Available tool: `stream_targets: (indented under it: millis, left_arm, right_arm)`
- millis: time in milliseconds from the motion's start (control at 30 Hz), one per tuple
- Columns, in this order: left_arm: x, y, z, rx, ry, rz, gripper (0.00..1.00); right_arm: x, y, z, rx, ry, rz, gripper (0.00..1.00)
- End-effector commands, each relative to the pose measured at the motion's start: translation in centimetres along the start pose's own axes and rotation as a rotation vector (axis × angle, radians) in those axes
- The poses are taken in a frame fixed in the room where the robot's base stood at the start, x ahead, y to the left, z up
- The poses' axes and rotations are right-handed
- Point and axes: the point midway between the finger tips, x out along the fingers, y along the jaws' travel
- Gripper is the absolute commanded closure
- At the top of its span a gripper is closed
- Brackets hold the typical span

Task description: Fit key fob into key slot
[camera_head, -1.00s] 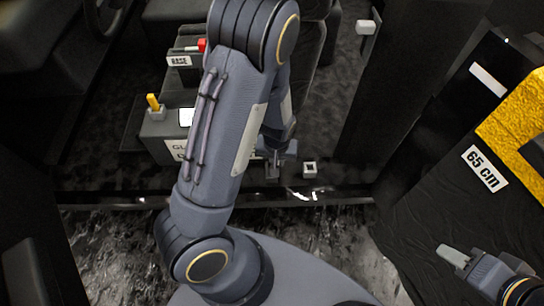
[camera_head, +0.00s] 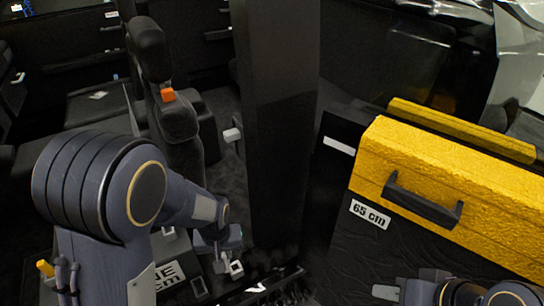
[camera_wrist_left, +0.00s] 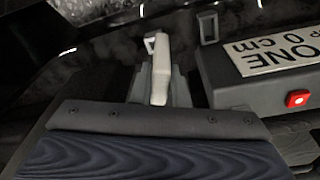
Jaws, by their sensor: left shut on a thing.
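My left gripper (camera_head: 220,257) is shut on the key fob, a slim pale piece that stands out between its fingers in the left wrist view (camera_wrist_left: 161,68). A small white-framed square opening (camera_head: 237,268), which looks like the key slot, is just right of the gripper in the head view. In the left wrist view this white frame (camera_wrist_left: 150,43) lies just beyond the fob's tip, partly covered by it; I cannot tell whether they touch. My right gripper (camera_head: 386,291) is at the bottom right; its jaw opening is unclear.
A grey-framed rectangle (camera_wrist_left: 208,28) lies beside a box with a "ZONE 0 cm" label (camera_wrist_left: 272,52) and a red button (camera_wrist_left: 297,99). A yellow case (camera_head: 450,190) stands on the black surface at right. A dark pillar (camera_head: 278,120) rises in the middle.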

Motion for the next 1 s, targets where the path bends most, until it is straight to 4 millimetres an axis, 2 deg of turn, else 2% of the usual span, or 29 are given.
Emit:
stream_targets:
  millis: [33, 100, 367, 400, 667, 900, 1000]
  left_arm:
    - [-1.5, -0.6, -2.0, 0.028, 0.010, 0.010, 1.00]
    - [-3.1, -1.5, -3.9, 0.073, 0.011, 0.010, 1.00]
    - [-8.4, -5.1, -8.2, 0.182, 0.013, -0.002, 1.00]
    - [-9.1, -4.9, -7.9, 0.184, 0.006, -0.004, 1.00]
    - [-11.8, -4.7, -7.8, 0.184, 0.006, -0.004, 1.00]
    - [-15.3, -4.8, -7.4, 0.182, 0.005, -0.004, 1.00]
    - [-16.1, -4.9, -7.1, 0.182, 0.005, -0.004, 1.00]
  right_arm:
    - [0.0, 0.0, 0.0, 0.000, 0.000, 0.000, 0.64]
    - [0.0, 0.0, 0.0, 0.000, 0.000, 0.000, 0.64]
    - [-0.2, -0.1, -0.1, 0.000, 0.000, 0.000, 0.64]
    - [-1.4, -0.7, -0.7, 0.000, -0.001, 0.000, 0.64]
    - [-6.0, -2.7, -3.0, 0.000, 0.000, 0.000, 0.64]
    - [-11.7, -5.3, -5.9, 0.000, 0.001, 0.000, 0.64]
    - [-13.3, -6.1, -6.7, 0.000, 0.000, 0.000, 0.64]
